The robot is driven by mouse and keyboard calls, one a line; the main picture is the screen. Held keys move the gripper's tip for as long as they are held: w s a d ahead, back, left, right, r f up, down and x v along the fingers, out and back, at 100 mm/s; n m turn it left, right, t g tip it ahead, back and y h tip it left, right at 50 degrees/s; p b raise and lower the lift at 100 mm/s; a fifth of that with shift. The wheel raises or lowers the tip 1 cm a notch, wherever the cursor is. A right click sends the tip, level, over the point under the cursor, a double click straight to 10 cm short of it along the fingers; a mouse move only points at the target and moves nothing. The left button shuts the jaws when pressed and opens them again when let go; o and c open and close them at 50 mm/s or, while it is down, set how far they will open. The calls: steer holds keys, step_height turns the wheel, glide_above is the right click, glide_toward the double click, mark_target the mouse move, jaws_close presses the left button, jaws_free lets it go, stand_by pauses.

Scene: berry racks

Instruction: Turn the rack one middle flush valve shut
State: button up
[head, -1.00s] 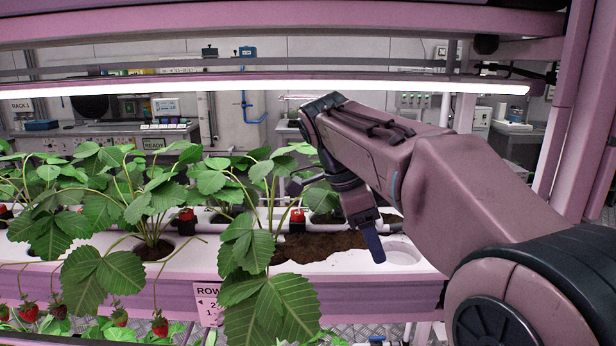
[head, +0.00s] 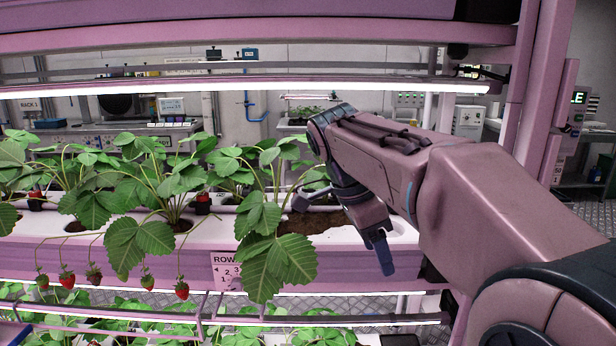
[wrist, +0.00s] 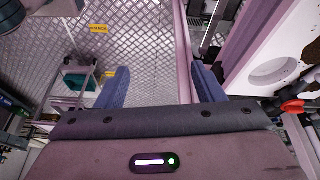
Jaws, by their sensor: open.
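Red-handled valves sit along the white pipe behind the plants in the head view. One red valve (head: 202,203) shows between leaves left of centre, and another red valve (head: 36,200) shows at the far left. Which is the middle one I cannot tell, and leaves hide much of the pipe. In the wrist view a red handle (wrist: 293,106) shows at the right edge. My gripper (head: 378,240) hangs at the front edge of the white planting trough (head: 402,232), right of the valves and apart from them. Its blue fingers (wrist: 160,85) are spread and empty.
Strawberry plants (head: 150,175) fill the trough left of my arm, with berries hanging in front. A row sign (head: 225,270) is on the front rail. A pink upright post (head: 540,85) stands at right. Open grating floor (wrist: 135,45) shows below my gripper.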

steer(key=s+d+f+n+t+y+p, duration=0.1)
steer(key=s+d+f+n+y+p, duration=0.1)
steer(key=s+f+n+p, duration=0.2)
steer(key=s+d+f+n+t+y+p, duration=0.1)
steer(key=s+f+n+p, duration=0.3)
steer(key=s+n, duration=0.7)
steer(key=shift+d+f+n+t+y+p, duration=0.3)
steer(key=shift+d+n+y+p, duration=0.1)
steer(key=shift+y, duration=0.1)
stand_by(1.0)
steer(key=c, duration=0.5)
steer(key=shift+d, duration=0.1)
steer(key=shift+c, duration=0.3)
